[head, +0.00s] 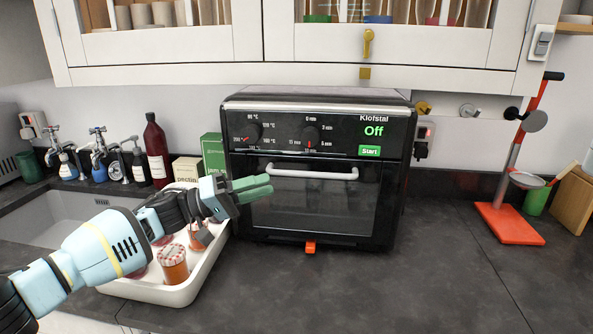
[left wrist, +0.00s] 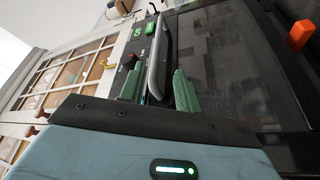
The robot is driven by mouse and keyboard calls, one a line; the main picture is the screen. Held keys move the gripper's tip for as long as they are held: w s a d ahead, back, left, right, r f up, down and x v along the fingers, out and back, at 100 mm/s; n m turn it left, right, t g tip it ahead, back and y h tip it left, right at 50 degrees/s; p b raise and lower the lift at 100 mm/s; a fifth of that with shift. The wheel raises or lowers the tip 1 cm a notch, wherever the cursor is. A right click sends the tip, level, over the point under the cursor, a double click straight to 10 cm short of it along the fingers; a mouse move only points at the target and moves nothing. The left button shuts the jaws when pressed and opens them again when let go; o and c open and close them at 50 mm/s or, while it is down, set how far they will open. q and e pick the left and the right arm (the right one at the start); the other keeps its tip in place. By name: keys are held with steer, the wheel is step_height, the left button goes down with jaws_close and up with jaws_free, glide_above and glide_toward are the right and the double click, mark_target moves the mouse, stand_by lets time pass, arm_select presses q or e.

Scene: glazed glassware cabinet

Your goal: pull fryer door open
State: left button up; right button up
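The fryer (head: 300,107) is a black oven-like box on the worktop, with two dials and a green "Off" display. Its dark glass door (head: 315,205) is shut and has a pale horizontal bar handle (head: 312,174) along the top. My left gripper (head: 262,187) has green fingers, held in front of the door just below the handle's left end. In the left wrist view the fingers (left wrist: 158,88) are apart, and the handle (left wrist: 160,60) appears between them. I cannot tell whether they touch it. My right gripper is not in view.
A white tray (head: 185,291) with jars stands left of the fryer, under my left arm. Bottles (head: 155,150) and cartons stand behind it, by the sink (head: 60,212). A red stand (head: 508,222) is at the right. The worktop before the fryer is clear.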

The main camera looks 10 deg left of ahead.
mark_target(293, 173)
arm_select(q)
steer(key=x, duration=0.7)
steer(key=shift+s+d+r, duration=0.1)
steer(key=shift+d+r, duration=0.15)
steer(key=shift+d, duration=0.15)
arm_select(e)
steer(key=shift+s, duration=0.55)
arm_select(q)
jaws_close()
